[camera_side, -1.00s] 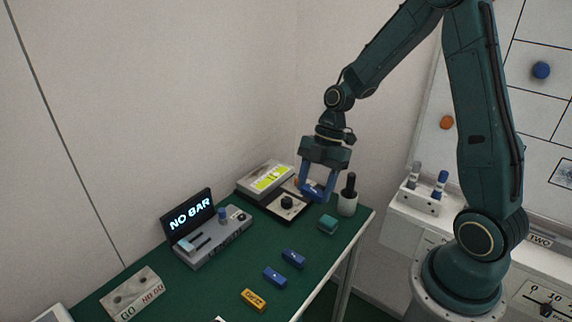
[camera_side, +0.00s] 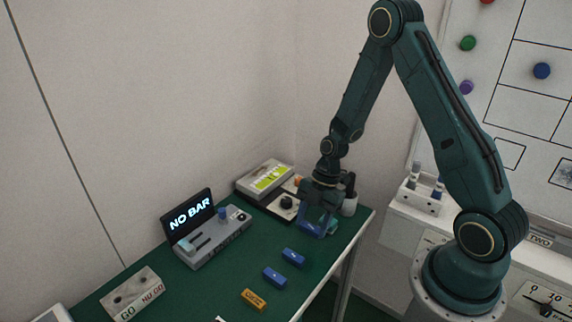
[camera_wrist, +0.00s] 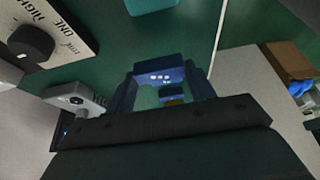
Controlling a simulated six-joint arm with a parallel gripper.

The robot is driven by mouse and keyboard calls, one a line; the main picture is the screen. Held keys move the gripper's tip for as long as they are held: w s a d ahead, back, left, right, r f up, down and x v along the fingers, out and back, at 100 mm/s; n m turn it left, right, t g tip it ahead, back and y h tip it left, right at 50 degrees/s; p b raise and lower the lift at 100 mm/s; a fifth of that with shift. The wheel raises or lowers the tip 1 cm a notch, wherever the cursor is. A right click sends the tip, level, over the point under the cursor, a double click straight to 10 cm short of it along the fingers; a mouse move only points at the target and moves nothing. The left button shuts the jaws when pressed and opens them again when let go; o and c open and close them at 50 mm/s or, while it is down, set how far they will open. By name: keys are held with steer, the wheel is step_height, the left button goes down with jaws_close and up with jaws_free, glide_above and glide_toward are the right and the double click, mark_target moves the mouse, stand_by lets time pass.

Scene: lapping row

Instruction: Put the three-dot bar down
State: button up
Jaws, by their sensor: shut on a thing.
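My gripper (camera_side: 315,226) is shut on a blue bar (camera_wrist: 160,77). In the wrist view, the bar spans the gap between the fingers, with several pale marks on its face; I cannot count them surely. In the side view, the gripper is low over the right end of the green table (camera_side: 225,281), beside the teal block. I cannot tell whether the bar touches the table. Two other blue bars, a nearer one (camera_side: 274,277) and a farther one (camera_side: 293,258), lie on the table in front of the gripper.
A teal block (camera_side: 333,227) stands partly hidden just behind the gripper. A plate with a black knob (camera_side: 287,202) is left of it. A grey device (camera_side: 213,241) has a screen (camera_side: 188,215) reading NO BAR. An orange block (camera_side: 253,299) lies near the front edge.

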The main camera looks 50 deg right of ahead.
mark_target(312, 232)
steer(key=shift+f, duration=1.9)
steer(key=shift+f, duration=0.1)
steer(key=o, duration=1)
steer(key=v, duration=1.2)
